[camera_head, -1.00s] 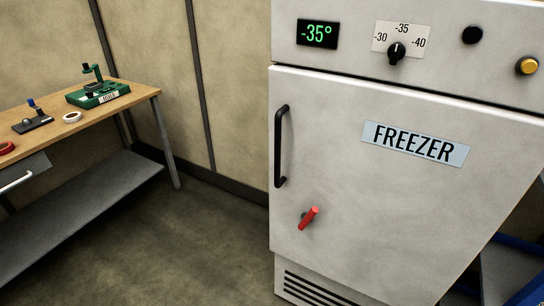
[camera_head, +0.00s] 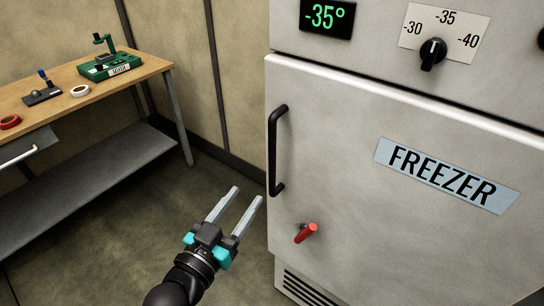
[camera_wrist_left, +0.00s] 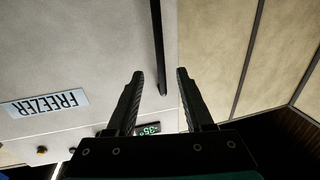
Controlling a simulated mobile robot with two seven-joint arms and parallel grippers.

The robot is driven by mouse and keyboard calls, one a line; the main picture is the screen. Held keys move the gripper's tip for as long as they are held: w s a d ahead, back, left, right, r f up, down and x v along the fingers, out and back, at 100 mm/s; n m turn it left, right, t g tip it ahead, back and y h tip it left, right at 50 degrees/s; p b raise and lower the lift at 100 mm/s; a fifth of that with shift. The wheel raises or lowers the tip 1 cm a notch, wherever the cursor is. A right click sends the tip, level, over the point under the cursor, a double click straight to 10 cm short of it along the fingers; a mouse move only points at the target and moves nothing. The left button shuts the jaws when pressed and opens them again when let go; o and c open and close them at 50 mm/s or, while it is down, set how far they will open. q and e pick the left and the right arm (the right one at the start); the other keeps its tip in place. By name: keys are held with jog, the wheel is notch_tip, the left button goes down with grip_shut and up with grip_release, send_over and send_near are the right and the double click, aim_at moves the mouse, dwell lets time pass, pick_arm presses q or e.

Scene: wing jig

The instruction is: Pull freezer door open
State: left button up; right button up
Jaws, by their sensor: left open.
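The freezer door (camera_head: 350,190) is flat against the cabinet and looks closed. Its black vertical handle (camera_head: 276,150) is near the door's left edge. A red lever (camera_head: 305,233) sits below the handle, tilted. My left gripper (camera_head: 249,193) is open and empty, to the left of the door and lower than the handle, with its fingers pointing up and away. In the left wrist view, which is upside down, the handle (camera_wrist_left: 158,50) shows as a dark bar beyond the open fingers (camera_wrist_left: 160,75). Nothing is between the fingertips. My right gripper is not in view.
The control panel above the door has a green -35° display (camera_head: 327,16) and a black knob (camera_head: 432,53). A wooden workbench (camera_head: 60,115) with a green device (camera_head: 108,65) and tape rolls stands at the left. The floor between bench and freezer is clear.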

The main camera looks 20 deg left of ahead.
aim_at(271, 162)
pick_arm(q)
jog(key=w, duration=0.4)
jog(key=w+d, duration=0.1)
jog(key=w, duration=0.4)
jog(key=w+d, duration=0.1)
jog(key=w, duration=0.3)
jog(key=shift+w, duration=0.35)
grip_shut()
dwell(1.0)
